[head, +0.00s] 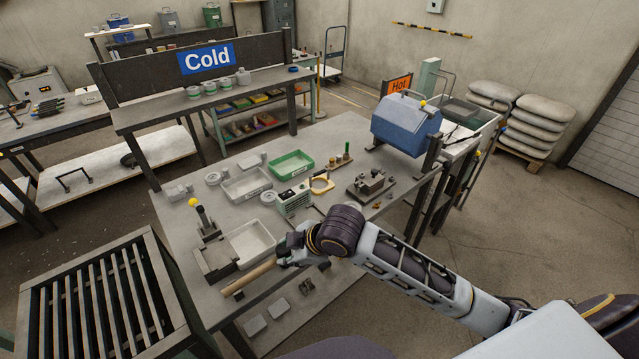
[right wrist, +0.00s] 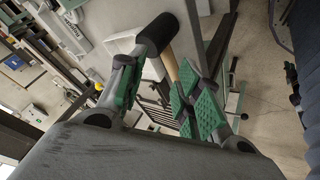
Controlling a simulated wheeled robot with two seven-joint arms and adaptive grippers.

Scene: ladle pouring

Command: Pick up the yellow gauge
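The yellow gauge (head: 320,184) is a rounded yellow frame lying on the workbench, right of the green-and-white block. My right gripper (head: 286,254) is nearer the front edge of the bench, apart from the gauge. In the right wrist view its green-padded fingers (right wrist: 155,75) are spread apart. A mallet with a wooden handle (head: 249,277) lies beneath or just beyond this gripper; its black head (right wrist: 155,34) shows in the right wrist view. I cannot tell whether the fingers touch the handle. The gauge is not recognizable in the right wrist view. My left gripper is out of view.
A green tray (head: 291,163) and grey trays (head: 247,182) stand left of the gauge. A metal fixture (head: 371,186) is to its right, with a wooden stand (head: 341,162) behind. A blue domed box (head: 405,125) stands at the bench's right end. A slatted rack (head: 100,295) is front left.

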